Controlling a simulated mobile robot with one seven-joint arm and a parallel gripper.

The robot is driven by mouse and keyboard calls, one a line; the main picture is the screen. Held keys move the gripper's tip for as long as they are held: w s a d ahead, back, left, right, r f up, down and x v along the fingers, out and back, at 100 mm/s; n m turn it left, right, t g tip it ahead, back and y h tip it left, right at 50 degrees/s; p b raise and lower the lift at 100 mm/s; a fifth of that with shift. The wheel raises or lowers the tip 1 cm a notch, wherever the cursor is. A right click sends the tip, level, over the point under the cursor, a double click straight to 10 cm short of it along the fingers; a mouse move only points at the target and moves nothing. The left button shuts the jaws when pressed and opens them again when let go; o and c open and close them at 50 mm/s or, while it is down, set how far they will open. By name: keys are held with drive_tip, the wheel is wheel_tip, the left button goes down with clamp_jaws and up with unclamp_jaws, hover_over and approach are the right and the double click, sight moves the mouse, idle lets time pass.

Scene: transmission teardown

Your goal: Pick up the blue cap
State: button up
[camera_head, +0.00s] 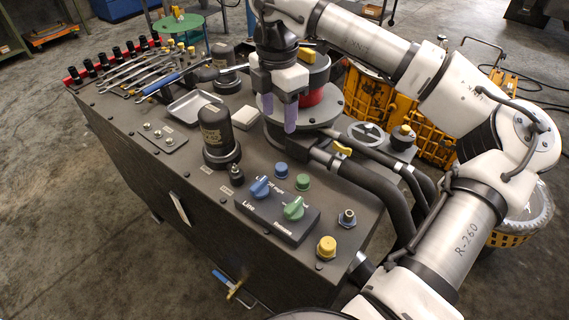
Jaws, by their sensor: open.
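A small blue cap (281,169) sits upright on the dark top of the transmission housing (180,215), just behind the control box with the blue and green knobs. My gripper (279,118) is open and points down, above and behind the blue cap, in front of the red cylinder. Its two purple-grey fingertips are apart from the cap, and nothing shows between them. A green cap (302,181) stands just right of the blue cap.
The control box (277,212) has a blue knob (260,187) and a green knob (293,208). A dark filter canister (217,135) stands left. Thick hoses (375,185) run right. A yellow cap (326,247) sits near the front. Wrenches (145,72) lie at back left.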

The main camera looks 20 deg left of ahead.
drive_tip(key=p, duration=0.2)
hover_over(282, 166)
drive_tip(key=f, duration=0.8)
drive_tip(key=shift+w+a+f, duration=0.15)
drive_tip(key=shift+a+f, duration=0.05)
drive_tip(key=shift+a, duration=0.1)
drive_tip(key=f, duration=0.1)
drive_tip(key=f+p, duration=0.1)
drive_tip(key=f, duration=0.2)
drive_tip(key=shift+s+d+f+p, duration=0.2)
drive_tip(key=shift+d+p, duration=0.1)
drive_tip(key=shift+p, duration=0.1)
drive_tip(key=shift+f, duration=0.5)
drive_tip(key=c, duration=1)
